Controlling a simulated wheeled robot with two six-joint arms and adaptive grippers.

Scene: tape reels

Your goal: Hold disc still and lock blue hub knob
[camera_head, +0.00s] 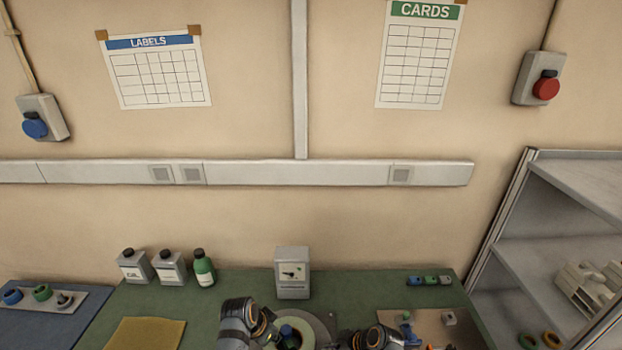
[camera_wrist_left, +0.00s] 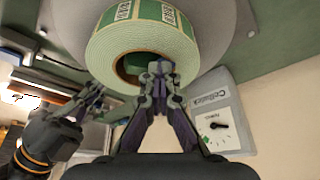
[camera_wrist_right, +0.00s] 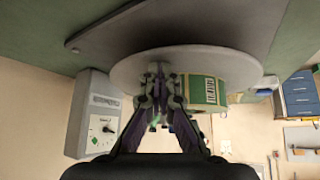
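The label roll (camera_head: 306,338) sits on a grey disc (camera_head: 324,322) at the bottom of the head view, with the blue hub knob (camera_head: 288,331) at its middle. My left gripper (camera_wrist_left: 161,68) has its fingertips together in front of the core opening of the green-and-white label roll (camera_wrist_left: 142,48). No blue shows there, so contact with the knob is hidden. My right gripper (camera_wrist_right: 157,68) has its fingertips together against the grey disc (camera_wrist_right: 205,43), left of the roll (camera_wrist_right: 208,92). I cannot see whether anything is between its fingertips.
A grey box with a dial (camera_head: 292,272) stands just behind the disc. Bottles (camera_head: 204,268) stand at the back left, and a yellow mat (camera_head: 146,334) lies in front. A brown board (camera_head: 430,326) with small parts and a shelf (camera_head: 560,240) are at right.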

